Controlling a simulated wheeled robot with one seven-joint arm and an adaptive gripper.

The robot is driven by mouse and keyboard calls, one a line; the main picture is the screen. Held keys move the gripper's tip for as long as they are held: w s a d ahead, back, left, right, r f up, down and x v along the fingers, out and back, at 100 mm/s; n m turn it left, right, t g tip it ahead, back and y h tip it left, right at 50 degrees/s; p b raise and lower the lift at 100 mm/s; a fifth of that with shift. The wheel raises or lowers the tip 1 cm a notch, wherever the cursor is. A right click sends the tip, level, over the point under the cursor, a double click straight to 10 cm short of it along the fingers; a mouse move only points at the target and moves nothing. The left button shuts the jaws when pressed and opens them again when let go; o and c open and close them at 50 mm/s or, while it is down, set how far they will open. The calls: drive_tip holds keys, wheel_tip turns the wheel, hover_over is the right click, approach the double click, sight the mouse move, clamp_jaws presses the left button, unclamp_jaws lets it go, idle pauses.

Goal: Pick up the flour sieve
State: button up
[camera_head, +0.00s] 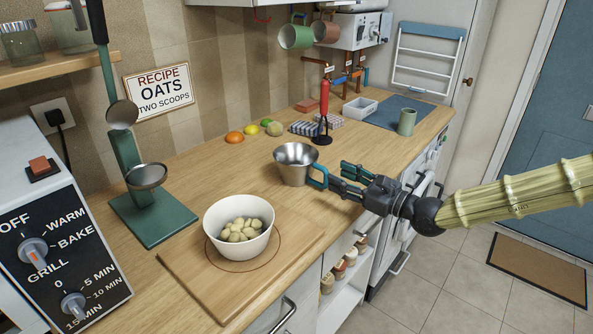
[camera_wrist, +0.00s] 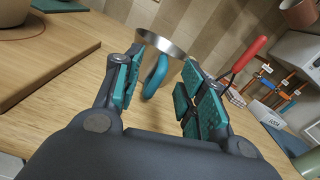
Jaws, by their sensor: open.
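The flour sieve appears to be the shiny metal cup (camera_head: 294,172) with a blue loop handle, standing upright on the wooden worktop. It also shows in the wrist view (camera_wrist: 163,42), with its rim across the top and its blue handle (camera_wrist: 155,76) pointing toward me. My gripper (camera_head: 343,180) is low over the worktop's front edge, just right of the handle. In the wrist view my gripper (camera_wrist: 160,78) is open, its teal pads on either side of the handle. I cannot tell whether either pad touches it. No mesh is visible in the cup.
A white bowl of potatoes (camera_head: 240,219) stands on a wooden board (camera_head: 190,268) at the left front. A red-handled tool (camera_head: 323,107) stands behind the sieve. A green stand (camera_head: 150,213) holds a ladle. A green cup (camera_head: 407,122) stands at the back right.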

sight(326, 170)
drive_tip(key=shift+s+r, duration=0.25)
drive_tip(key=shift+r, duration=0.25)
drive_tip(key=w+f, duration=0.1)
drive_tip(key=w+a+f, duration=0.1)
drive_tip(key=w, duration=0.1)
drive_tip(key=shift+a, duration=0.1)
drive_tip(key=shift+w+a, duration=0.2)
drive_tip(key=shift+a, duration=0.05)
drive_tip(key=shift+a+r+p, duration=0.15)
drive_tip(key=shift+a+p, duration=0.15)
drive_tip(key=x, duration=0.2)
drive_tip(key=shift+w+a+p, duration=0.2)
drive_tip(key=shift+a+p, duration=0.1)
drive_tip(key=shift+w+a, duration=0.25)
drive_tip(key=shift+a, duration=0.15)
clamp_jaws()
